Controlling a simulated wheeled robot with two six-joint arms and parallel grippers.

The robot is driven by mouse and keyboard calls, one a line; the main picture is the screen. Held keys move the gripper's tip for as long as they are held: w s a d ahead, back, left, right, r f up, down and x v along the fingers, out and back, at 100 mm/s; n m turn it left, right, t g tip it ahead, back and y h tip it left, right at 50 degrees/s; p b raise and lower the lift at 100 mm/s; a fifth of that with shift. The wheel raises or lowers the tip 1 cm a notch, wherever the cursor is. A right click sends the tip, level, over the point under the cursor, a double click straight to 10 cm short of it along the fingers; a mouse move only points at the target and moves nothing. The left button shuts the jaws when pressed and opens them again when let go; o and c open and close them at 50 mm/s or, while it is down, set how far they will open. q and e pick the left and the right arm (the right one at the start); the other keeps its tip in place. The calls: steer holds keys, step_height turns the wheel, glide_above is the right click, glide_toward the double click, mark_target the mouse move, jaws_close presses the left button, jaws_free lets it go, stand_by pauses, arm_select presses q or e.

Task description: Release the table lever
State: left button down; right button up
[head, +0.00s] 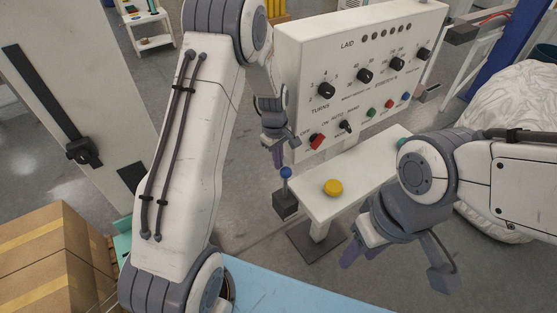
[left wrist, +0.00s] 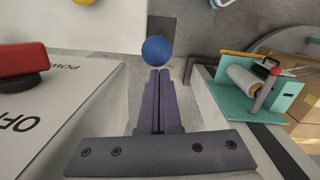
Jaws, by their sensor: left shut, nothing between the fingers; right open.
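The table lever has a blue ball knob (head: 286,172) on a short stem, rising from a dark box (head: 286,205) at the left end of the small white table (head: 310,200). My left gripper (head: 280,160) is shut and empty, pointing down just above the knob. In the left wrist view the blue knob (left wrist: 156,49) lies right at the tips of my closed left fingers (left wrist: 159,75); I cannot tell whether they touch. The stem is hidden there. My right gripper (head: 397,265) is open and empty, to the right of the table's front end.
A white control panel (head: 345,100) with black knobs, a red switch (head: 317,141) and coloured buttons stands behind the table. A yellow button (head: 333,188) sits on the table top. Cardboard boxes (head: 50,250) are at lower left. A white wrapped bundle (head: 510,100) is at right.

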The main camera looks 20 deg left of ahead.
arm_select(q)
steer(key=shift+s+d+r, duration=0.1)
steer(key=shift+s+d, duration=0.3)
steer(key=shift+d, duration=0.1)
steer(key=s+d+f+b, duration=0.3)
steer(key=s+d+f, duration=0.4)
steer(key=s+d, duration=0.4)
steer(key=shift+d+f, duration=0.35)
steer(key=shift+d, duration=0.65)
arm_select(e)
steer(key=shift+s+a+f, duration=0.15)
steer(key=shift+s+f, duration=0.1)
steer(key=shift+f, duration=0.55)
steer(key=shift+s+a+f, duration=0.15)
steer(key=shift+s+f, duration=0.1)
steer(key=shift+f, duration=0.5)
arm_select(q)
steer(key=shift+d, duration=0.1)
arm_select(e)
steer(key=shift+d, duration=0.15)
arm_select(q)
steer(key=s+d+r+p, duration=0.2)
steer(key=s+d+r, duration=0.3)
steer(key=r, duration=0.5)
steer(key=shift+d+p, duration=0.2)
steer(key=shift+p, duration=0.15)
arm_select(e)
step_height(320, 180, up, 3)
steer(key=shift+w+f, duration=0.1)
steer(key=shift+w, duration=0.05)
